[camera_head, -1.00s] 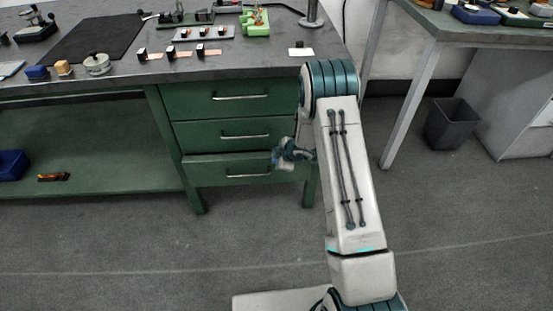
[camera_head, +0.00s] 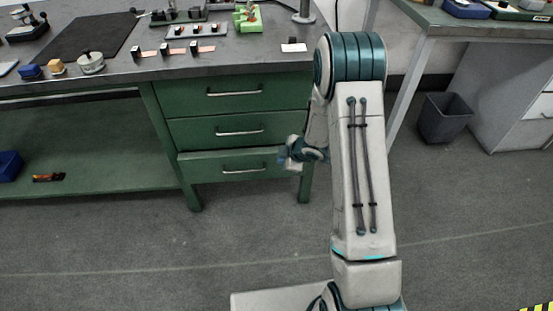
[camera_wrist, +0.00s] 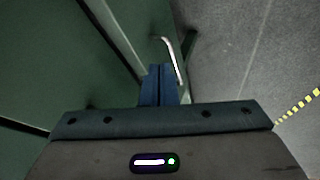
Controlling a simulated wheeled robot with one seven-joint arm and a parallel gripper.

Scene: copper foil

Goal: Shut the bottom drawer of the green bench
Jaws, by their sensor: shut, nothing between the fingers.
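The green bench (camera_head: 155,115) has three stacked drawers on its right side. The bottom drawer (camera_head: 200,167) stands slightly out from the two above it, with its silver handle (camera_head: 243,169) on the front. My gripper (camera_head: 285,160) is at the right end of the bottom drawer's front, partly hidden by my own wrist. In the wrist view my gripper (camera_wrist: 159,72) has its blue fingers together and empty. The silver handle (camera_wrist: 174,58) shows just past the fingertips there. I cannot tell whether the fingers touch the drawer front.
Foil pieces, blocks and small tools lie on the bench top (camera_head: 130,67). An open lower shelf (camera_head: 90,170) holds a blue bin (camera_head: 9,165). A dark waste bin (camera_head: 444,117) stands under another table at the right. The floor before the drawers is clear.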

